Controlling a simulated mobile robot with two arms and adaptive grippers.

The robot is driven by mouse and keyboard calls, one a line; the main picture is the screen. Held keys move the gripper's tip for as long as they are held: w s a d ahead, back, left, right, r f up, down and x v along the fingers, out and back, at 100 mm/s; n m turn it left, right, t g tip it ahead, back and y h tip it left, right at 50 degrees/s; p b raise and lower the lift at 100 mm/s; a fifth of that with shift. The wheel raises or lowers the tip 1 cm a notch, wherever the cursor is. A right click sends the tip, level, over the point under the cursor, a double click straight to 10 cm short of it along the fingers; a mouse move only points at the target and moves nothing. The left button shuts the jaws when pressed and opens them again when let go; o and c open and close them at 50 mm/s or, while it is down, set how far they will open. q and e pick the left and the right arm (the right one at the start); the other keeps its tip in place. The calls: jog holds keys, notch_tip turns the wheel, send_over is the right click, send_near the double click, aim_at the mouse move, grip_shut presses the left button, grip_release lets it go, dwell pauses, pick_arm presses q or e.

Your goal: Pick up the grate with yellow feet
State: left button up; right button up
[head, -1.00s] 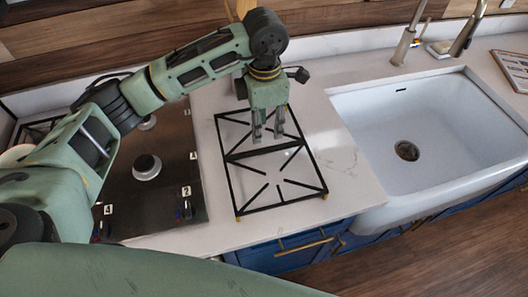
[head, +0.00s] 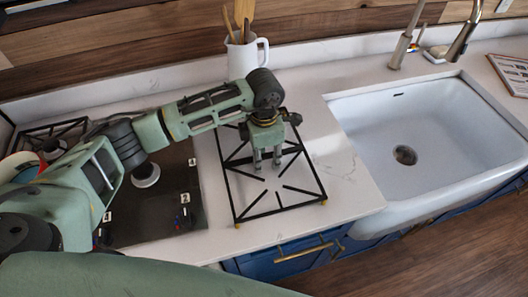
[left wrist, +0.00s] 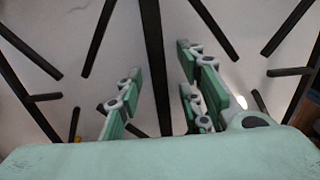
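The grate with yellow feet (head: 281,210) is a flat black square frame with spoke-like bars. It stands on the white counter between the hob and the sink. Yellow feet show at its front corners. My left gripper (head: 267,165) points down over the middle of the grate, fingers apart. In the left wrist view the grate's middle bar (left wrist: 152,50) runs between the two fingers (left wrist: 155,80), with a gap on each side. Whether the fingertips reach down to bar height is hard to tell. My right gripper is not in view.
The dark hob (head: 155,212) with knobs lies left of the grate, and another black grate (head: 72,130) sits at its far left. A white jug (head: 248,58) with wooden utensils stands behind my left wrist. The white sink (head: 450,140) is to the right. Counter right of the grate is clear.

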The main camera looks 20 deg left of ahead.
pick_arm(q)
jog(key=shift+c, duration=0.4)
grip_shut()
jog(key=shift+w+r, duration=0.1)
jog(key=shift+r, duration=0.05)
